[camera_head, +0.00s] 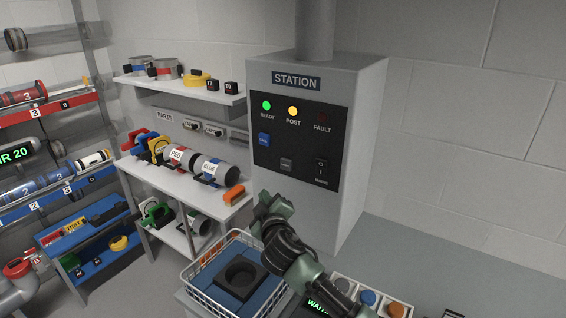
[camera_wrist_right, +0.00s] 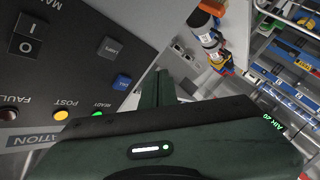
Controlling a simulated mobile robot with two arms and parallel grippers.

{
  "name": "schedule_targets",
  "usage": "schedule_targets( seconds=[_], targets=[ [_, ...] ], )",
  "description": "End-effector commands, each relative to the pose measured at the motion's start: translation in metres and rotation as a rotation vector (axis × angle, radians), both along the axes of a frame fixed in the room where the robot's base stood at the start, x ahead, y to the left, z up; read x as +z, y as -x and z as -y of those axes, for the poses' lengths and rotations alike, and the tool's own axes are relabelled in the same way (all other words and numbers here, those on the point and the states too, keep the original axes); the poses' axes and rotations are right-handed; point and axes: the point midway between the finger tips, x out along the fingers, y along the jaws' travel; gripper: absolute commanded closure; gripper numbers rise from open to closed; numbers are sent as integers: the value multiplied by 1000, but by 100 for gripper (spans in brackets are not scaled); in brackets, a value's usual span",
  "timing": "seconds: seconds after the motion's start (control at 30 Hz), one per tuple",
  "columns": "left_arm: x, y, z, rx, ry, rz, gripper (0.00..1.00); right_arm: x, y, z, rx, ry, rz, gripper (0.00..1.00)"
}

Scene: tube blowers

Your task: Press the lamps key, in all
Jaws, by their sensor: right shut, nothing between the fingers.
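The grey station box (camera_head: 330,100) carries a dark panel with a small grey key (camera_head: 286,164) low in the middle, whose label is too small to read surely. The same grey key (camera_wrist_right: 111,47) shows upside down in the wrist view. A blue key (camera_head: 264,140) sits up and left of it; it also shows in the wrist view (camera_wrist_right: 122,82). My right gripper (camera_head: 264,198) is shut and empty, below and left of the grey key, apart from the panel. Its fingers (camera_wrist_right: 162,80) also show in the wrist view. My left gripper is out of view.
The panel's green READY lamp (camera_head: 267,105) and yellow POST lamp (camera_head: 292,110) are lit; FAULT (camera_head: 322,116) is dark. A rotary or rocker MAINS switch (camera_head: 321,168) is right of the grey key. A wire basket (camera_head: 190,274) stands below my gripper; a shelf (camera_head: 235,207) with tubes is left.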

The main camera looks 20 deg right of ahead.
Motion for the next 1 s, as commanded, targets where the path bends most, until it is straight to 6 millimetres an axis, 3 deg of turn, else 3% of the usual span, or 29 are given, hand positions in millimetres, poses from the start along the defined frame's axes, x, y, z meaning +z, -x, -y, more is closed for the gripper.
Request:
schedule_targets(
  seconds=[0.2, 0.63, 1.0],
  targets=[
    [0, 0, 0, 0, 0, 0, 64, 22, -15, -1, 15, 43, 49, 100],
    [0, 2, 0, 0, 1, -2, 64, 22, -17, 1, 15, 45, 50, 100],
    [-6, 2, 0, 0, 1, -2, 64, 22, -44, 36, 13, 46, 50, 100]
  ],
)
